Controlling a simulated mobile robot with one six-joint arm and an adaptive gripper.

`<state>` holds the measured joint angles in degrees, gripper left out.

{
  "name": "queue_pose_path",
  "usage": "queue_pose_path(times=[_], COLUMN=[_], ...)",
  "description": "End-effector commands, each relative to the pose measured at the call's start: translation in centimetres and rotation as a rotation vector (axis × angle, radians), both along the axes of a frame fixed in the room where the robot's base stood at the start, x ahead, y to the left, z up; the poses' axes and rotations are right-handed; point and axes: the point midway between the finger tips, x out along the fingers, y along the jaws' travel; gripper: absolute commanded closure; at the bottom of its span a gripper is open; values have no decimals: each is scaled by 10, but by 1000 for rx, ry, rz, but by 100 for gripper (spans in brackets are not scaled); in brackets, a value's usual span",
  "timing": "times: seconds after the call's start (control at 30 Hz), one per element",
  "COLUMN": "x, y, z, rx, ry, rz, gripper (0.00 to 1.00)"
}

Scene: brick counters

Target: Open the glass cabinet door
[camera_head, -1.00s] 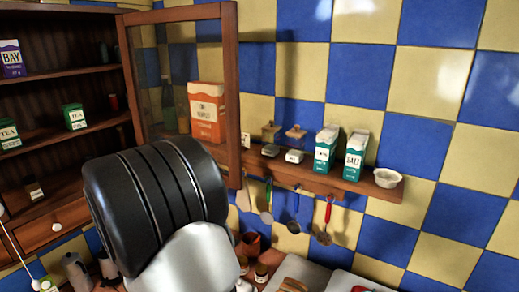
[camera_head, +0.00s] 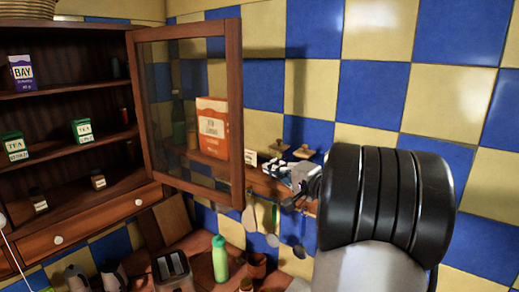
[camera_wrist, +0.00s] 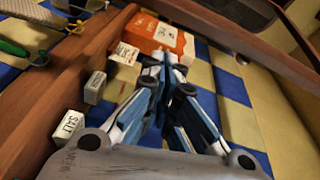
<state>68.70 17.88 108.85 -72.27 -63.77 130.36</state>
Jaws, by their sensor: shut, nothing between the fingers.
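The glass cabinet door (camera_head: 190,115) has a brown wooden frame and a clear pane. It stands swung wide open, out to the right of the wooden cabinet (camera_head: 70,110), whose shelves are exposed. An orange box shows through and beside the pane. My gripper (camera_head: 298,200) is to the right of the door's free edge, apart from it in the head view. In the wrist view my gripper (camera_wrist: 170,62) has its fingers together with nothing between them, pointing toward the orange box (camera_wrist: 165,36). Part of the wall shelf is hidden behind my arm.
A wall shelf (camera_head: 262,184) carries small boxes, with utensils hanging below it. On the counter are a green bottle (camera_head: 220,260) and a toaster (camera_head: 172,270). Tea boxes and a purple box (camera_head: 22,72) stand in the cabinet. The blue and yellow tiled wall is close behind.

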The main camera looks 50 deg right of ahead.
Motion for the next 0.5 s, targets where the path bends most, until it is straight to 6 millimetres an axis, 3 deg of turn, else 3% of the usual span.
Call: queue_pose_path(times=[0.1, 0.2, 0.37, 0.5], x=[-25, -29, -10, 19], y=[-15, -17, -19, -22], z=[9, 10, 8, 8], rx=[117, 156, 160, 158], ry=[-54, -71, -72, -72], rz=[14, 26, 28, 31], gripper=[100, 100, 100, 100])
